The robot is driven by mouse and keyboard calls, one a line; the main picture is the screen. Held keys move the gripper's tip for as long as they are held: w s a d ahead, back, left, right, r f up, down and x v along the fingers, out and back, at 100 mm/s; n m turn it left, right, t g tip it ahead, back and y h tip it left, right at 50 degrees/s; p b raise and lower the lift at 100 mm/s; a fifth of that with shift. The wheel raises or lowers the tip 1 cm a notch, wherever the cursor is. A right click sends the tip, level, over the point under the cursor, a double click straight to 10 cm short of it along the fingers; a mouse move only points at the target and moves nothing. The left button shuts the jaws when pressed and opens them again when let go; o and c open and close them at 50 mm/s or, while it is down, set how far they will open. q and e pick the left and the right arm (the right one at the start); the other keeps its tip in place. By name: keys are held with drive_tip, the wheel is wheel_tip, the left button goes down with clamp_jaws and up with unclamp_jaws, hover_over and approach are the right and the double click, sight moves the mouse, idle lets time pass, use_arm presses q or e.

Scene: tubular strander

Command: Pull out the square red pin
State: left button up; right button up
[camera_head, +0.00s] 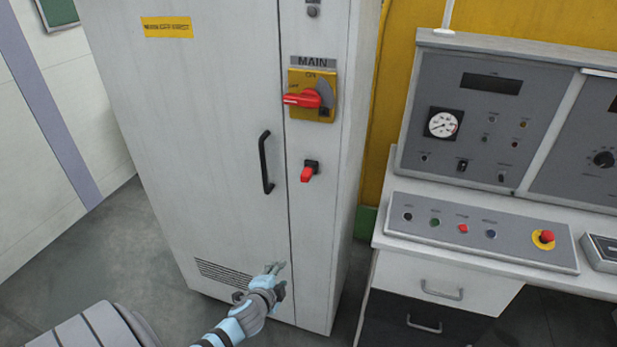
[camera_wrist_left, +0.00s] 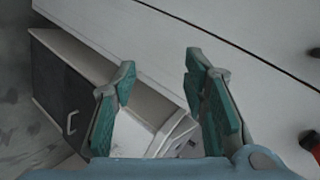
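The square red pin (camera_head: 308,171) sits in a black mount on the narrow right strip of the grey cabinet (camera_head: 215,110), below the MAIN switch. In the left wrist view, a red and black part at the right edge, cut off by the frame, looks like this pin (camera_wrist_left: 314,146). My left gripper (camera_head: 275,267) is in front of the cabinet's lower part, well below the pin and a little left of it. In the left wrist view its fingers (camera_wrist_left: 161,72) are apart with nothing between them. My right gripper is not in view.
A red rotary handle (camera_head: 302,99) on a yellow plate is above the pin. A black door handle (camera_head: 265,162) is to its left. A control desk (camera_head: 480,230) with buttons, a gauge and drawers stands at the right. The cabinet front around the pin is otherwise clear.

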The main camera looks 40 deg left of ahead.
use_arm(q)
drive_tip(key=w+r+m+t, duration=0.25)
drive_tip(key=w+r, duration=0.25)
drive_tip(key=r, duration=0.6)
drive_tip(key=m+t+y, duration=0.1)
drive_tip(key=m+t, duration=0.1)
drive_tip(key=t, duration=0.2)
approach(304, 180)
drive_tip(key=w, duration=0.3)
drive_tip(key=shift+s+a+r, duration=0.1)
drive_tip(key=shift+a+r, duration=0.1)
drive_tip(key=shift+a, duration=0.2)
drive_tip(key=b+x, duration=0.1)
drive_tip(key=x, duration=0.8)
drive_tip(key=shift+a+f, duration=0.1)
drive_tip(key=shift+f, duration=0.05)
clamp_jaws()
